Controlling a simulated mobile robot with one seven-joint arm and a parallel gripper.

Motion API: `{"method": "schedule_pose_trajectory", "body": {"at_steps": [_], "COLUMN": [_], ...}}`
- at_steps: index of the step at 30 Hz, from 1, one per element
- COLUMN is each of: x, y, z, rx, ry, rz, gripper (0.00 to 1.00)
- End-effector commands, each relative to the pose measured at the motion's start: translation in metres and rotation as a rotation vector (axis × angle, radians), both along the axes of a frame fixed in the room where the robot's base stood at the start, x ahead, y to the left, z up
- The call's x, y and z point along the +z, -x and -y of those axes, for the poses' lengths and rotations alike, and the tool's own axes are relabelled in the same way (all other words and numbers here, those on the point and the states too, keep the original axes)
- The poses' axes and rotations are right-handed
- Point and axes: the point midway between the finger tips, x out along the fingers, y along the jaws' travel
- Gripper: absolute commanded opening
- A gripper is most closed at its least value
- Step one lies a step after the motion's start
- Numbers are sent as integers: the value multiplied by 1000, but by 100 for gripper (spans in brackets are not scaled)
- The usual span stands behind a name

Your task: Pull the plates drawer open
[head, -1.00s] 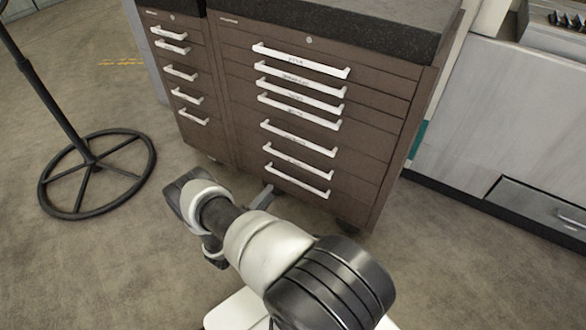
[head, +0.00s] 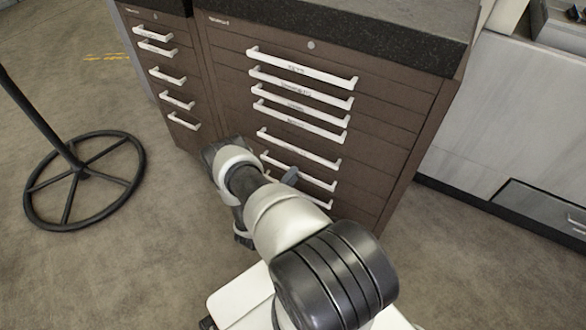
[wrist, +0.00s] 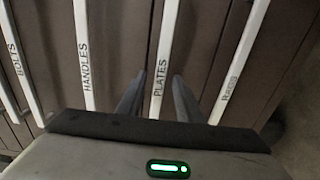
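The plates drawer's white bar handle, labelled PLATES, runs up the middle of the wrist view (wrist: 168,45). My gripper (wrist: 158,78) is open, one finger on each side of the PLATES handle with gaps showing. I cannot tell how far the fingers reach past the bar. In the head view my forearm mostly hides the gripper; a finger shows near the handle (head: 290,175).
HANDLES (wrist: 84,60) and BOLTS (wrist: 22,70) handles lie left in the wrist view, another labelled handle (wrist: 240,60) right. A narrower drawer stack (head: 165,70) adjoins the cabinet. A stand with a round base (head: 85,180) is on the floor at left.

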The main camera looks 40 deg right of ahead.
Motion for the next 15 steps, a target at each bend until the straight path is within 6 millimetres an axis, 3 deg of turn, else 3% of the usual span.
{"method": "schedule_pose_trajectory", "body": {"at_steps": [14,15], "x": [0,0], "y": [5,5], "z": [6,6], "rx": [3,3], "ry": [0,0], "rz": [-1,-1], "gripper": [33,28]}}
